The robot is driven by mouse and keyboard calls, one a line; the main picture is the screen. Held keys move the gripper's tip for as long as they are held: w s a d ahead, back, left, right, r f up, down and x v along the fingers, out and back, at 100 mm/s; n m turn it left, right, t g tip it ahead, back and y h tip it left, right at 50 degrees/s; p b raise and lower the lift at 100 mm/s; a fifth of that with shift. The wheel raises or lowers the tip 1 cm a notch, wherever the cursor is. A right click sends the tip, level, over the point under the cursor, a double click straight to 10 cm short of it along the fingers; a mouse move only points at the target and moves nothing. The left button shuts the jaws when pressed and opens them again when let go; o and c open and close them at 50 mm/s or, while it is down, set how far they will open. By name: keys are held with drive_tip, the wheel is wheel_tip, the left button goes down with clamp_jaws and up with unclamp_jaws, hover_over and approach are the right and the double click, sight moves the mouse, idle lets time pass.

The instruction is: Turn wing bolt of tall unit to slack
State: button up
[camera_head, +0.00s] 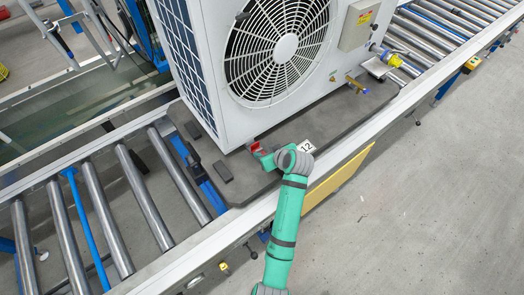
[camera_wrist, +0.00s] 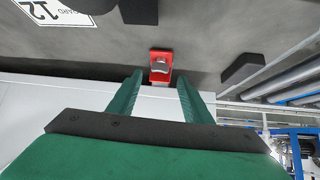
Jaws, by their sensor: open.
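The tall unit (camera_head: 205,85) is a white cabinet with a round fan grille, standing on a grey base board on the conveyor. At its lower front corner is a small red fitting (camera_head: 257,147). In the wrist view this red fitting (camera_wrist: 160,57) carries a grey metal piece (camera_wrist: 160,67), which may be the wing bolt; its wings are too small to make out. In the head view my gripper (camera_head: 264,158) is close to the fitting; contact cannot be told.
The grey base board (camera_head: 240,185) has a white label marked 12 (camera_head: 306,147) and dark blocks (camera_head: 222,171). Brass and yellow valve fittings (camera_head: 388,58) sit at the unit's right. Conveyor rollers (camera_head: 145,200) run left and right. The floor at the lower right is open.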

drive_tip(key=v, duration=0.5)
drive_tip(key=shift+s+d+r, duration=0.15)
drive_tip(key=shift+s+r, duration=0.1)
drive_tip(key=shift+r, duration=0.05)
drive_tip(key=s+f+m+t+h, duration=0.1)
drive_tip(key=s+f+m, duration=0.15)
drive_tip(key=s, duration=0.35)
drive_tip(key=s+a+f+m+t+h, duration=0.1)
drive_tip(key=s+f, duration=0.3)
drive_tip(key=s, duration=0.3)
drive_tip(key=s+f+m+t+h, duration=0.1)
drive_tip(key=s+f+h, duration=0.15)
drive_tip(key=s, duration=0.35)
drive_tip(key=s+a+r+t, duration=0.1)
drive_tip(key=s+r+t, duration=0.1)
drive_tip(key=s+r, duration=0.5)
drive_tip(key=s+a+r+m+t, duration=0.1)
drive_tip(key=s+a+r+t, duration=0.1)
drive_tip(key=s+r, duration=0.6)
drive_tip(key=s, duration=0.6)
drive_tip(key=shift+s+t, duration=0.2)
drive_tip(key=shift+t, duration=0.1)
drive_tip(key=shift+m, duration=0.25)
